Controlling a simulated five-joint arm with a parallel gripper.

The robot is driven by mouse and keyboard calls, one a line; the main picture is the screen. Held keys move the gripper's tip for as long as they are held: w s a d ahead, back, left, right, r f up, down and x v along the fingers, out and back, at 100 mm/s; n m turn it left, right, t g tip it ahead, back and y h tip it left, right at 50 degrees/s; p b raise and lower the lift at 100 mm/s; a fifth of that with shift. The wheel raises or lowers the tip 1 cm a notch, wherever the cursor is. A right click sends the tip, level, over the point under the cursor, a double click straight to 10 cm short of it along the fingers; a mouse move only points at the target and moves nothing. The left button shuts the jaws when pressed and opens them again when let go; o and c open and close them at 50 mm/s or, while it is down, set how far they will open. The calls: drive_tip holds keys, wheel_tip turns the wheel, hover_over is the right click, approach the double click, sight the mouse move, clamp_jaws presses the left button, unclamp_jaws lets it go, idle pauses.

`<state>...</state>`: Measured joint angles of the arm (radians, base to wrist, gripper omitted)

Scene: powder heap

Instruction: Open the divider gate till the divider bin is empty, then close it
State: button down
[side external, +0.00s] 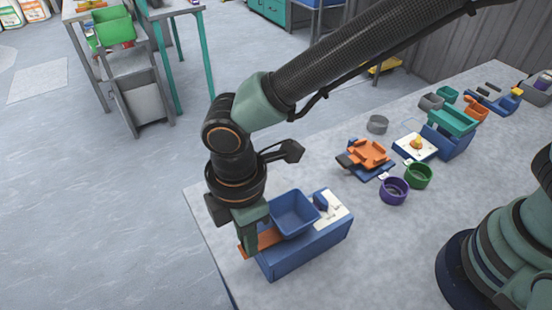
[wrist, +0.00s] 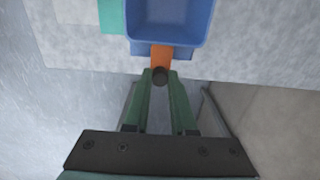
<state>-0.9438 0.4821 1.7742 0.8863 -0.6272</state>
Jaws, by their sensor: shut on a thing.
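The divider bin (side external: 293,211) is a blue open-topped box on a blue base block (side external: 312,249) near the table's edge. Its visible inside looks plain blue in both views; in the wrist view the bin (wrist: 168,22) is cut off at the top. The divider gate (side external: 268,237) is an orange strip sticking out from under the bin on the gripper's side. In the wrist view the orange gate (wrist: 161,55) ends in a dark round knob. My gripper (wrist: 160,78) is shut on that knob; in the side view the gripper (side external: 247,238) partly hides the gate.
A white panel with a blue part (side external: 322,200) lies right of the bin. Purple (side external: 394,191) and green (side external: 418,176) cups, an orange tray (side external: 369,154) and a teal-and-blue unit (side external: 451,122) stand farther right. The table edge runs close beside my gripper.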

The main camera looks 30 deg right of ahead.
drive_tip(key=shift+d+r, duration=0.1)
drive_tip(key=shift+d, duration=0.2)
drive_tip(key=c, duration=0.8)
unclamp_jaws()
drive_tip(key=shift+r, duration=3.65)
